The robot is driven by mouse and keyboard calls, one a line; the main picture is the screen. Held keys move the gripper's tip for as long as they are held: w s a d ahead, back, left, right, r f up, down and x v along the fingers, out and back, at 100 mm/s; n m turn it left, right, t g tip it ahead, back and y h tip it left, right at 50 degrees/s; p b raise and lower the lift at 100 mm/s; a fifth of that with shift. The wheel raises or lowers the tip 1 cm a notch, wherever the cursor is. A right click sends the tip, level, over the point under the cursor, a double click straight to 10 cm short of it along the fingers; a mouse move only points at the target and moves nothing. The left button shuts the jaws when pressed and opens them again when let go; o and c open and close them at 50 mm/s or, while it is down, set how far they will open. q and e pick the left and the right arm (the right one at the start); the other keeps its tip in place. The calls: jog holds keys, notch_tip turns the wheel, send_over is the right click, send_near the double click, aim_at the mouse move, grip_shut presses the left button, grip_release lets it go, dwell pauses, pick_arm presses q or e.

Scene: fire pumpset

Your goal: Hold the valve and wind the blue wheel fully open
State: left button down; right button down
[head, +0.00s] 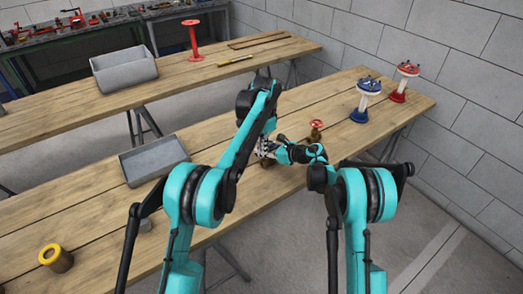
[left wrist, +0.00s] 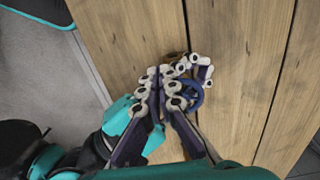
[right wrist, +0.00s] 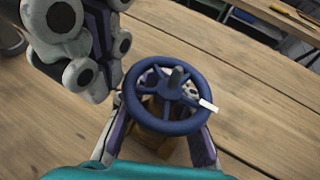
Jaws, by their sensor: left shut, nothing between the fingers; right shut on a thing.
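The valve has a blue handwheel (right wrist: 165,95) with spokes and a white tab on its rim, above a brass body (right wrist: 160,125). In the right wrist view it stands upright between the fingers of my right gripper (right wrist: 158,138), which is shut on the body below the wheel. My left gripper (right wrist: 80,40) is shut and empty at the upper left, beside the wheel and seemingly apart from it. The left wrist view shows my left gripper (left wrist: 164,88) close to the partly hidden blue wheel (left wrist: 191,101). In the head view, both grippers meet at mid-bench, where arms hide most of the valve.
A small red-wheeled valve (head: 316,125) stands just right of my grippers. Blue (head: 366,94) and red (head: 402,78) stands are farther right. A second bench holds a grey bin (head: 125,75) and a red stand (head: 193,40).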

pick_arm(q)
notch_tip(320, 180, up, 6)
jog(key=shift+a, duration=0.15)
dwell(0.3)
jog(key=w+a+f, duration=0.2)
jog(key=w+f, duration=0.1)
jog(key=f, duration=0.3)
jog(key=shift+w, duration=0.2)
dwell(0.9)
jog(key=shift+d, duration=0.25)
dwell(0.5)
